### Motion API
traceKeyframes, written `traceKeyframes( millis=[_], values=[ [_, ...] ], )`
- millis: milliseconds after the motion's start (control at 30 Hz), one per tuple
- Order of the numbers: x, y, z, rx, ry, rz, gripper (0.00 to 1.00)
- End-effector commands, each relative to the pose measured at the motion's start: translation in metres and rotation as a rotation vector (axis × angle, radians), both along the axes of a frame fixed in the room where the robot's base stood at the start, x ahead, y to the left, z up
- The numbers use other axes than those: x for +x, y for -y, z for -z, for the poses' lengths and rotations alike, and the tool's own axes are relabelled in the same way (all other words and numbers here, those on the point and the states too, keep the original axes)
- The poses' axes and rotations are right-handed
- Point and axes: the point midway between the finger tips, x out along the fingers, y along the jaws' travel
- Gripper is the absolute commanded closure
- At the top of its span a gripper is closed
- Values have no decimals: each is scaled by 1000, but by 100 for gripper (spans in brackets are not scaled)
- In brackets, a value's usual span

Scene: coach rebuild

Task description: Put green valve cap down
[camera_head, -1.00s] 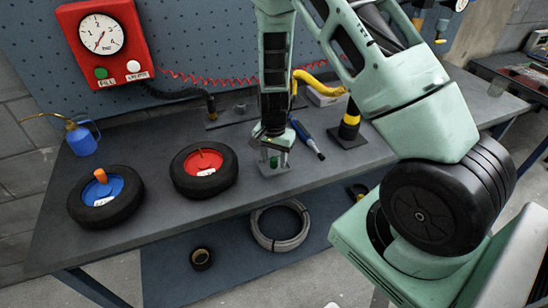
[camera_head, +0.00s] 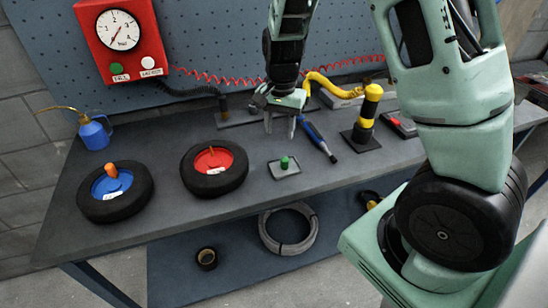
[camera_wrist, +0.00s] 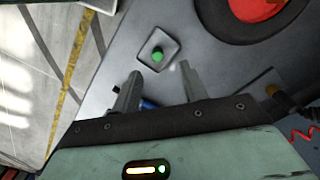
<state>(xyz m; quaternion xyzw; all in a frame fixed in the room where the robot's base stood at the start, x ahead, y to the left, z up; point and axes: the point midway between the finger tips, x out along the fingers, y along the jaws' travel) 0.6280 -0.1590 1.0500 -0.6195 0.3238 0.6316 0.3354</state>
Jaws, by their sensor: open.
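The green valve cap (camera_head: 285,162) stands on a small grey plate (camera_head: 276,170) on the workbench, right of the red-hubbed wheel. The cap also shows in the wrist view (camera_wrist: 157,56), on its plate (camera_wrist: 148,45), beyond my fingertips. My gripper (camera_head: 281,129) is open and empty, above and a little behind the cap in the head view, apart from it. Its two spread fingers show in the wrist view (camera_wrist: 160,72) with nothing between them.
A tyre with a red hub (camera_head: 214,168) and one with a blue hub (camera_head: 115,192) lie to the left. The bench front (camera_head: 225,215) is bare.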

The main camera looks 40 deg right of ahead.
Motion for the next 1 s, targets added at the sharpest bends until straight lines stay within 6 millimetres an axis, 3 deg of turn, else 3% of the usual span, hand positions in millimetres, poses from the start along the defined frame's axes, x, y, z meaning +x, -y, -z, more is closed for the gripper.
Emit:
traceKeyframes(
  millis=[133, 200, 333, 400, 500, 600, 1000],
  values=[
    [-38, -94, -34, 81, 20, -384, 56],
    [-74, -141, -53, 109, 33, -642, 56],
    [-148, -197, -78, 110, 56, -1097, 56],
    [-182, -211, -85, 92, 63, -1297, 56],
    [-216, -219, -91, 60, 67, -1507, 56],
    [-234, -221, -92, 38, 68, -1617, 56],
    [-238, -221, -89, 31, 67, -1648, 56]
  ],
)
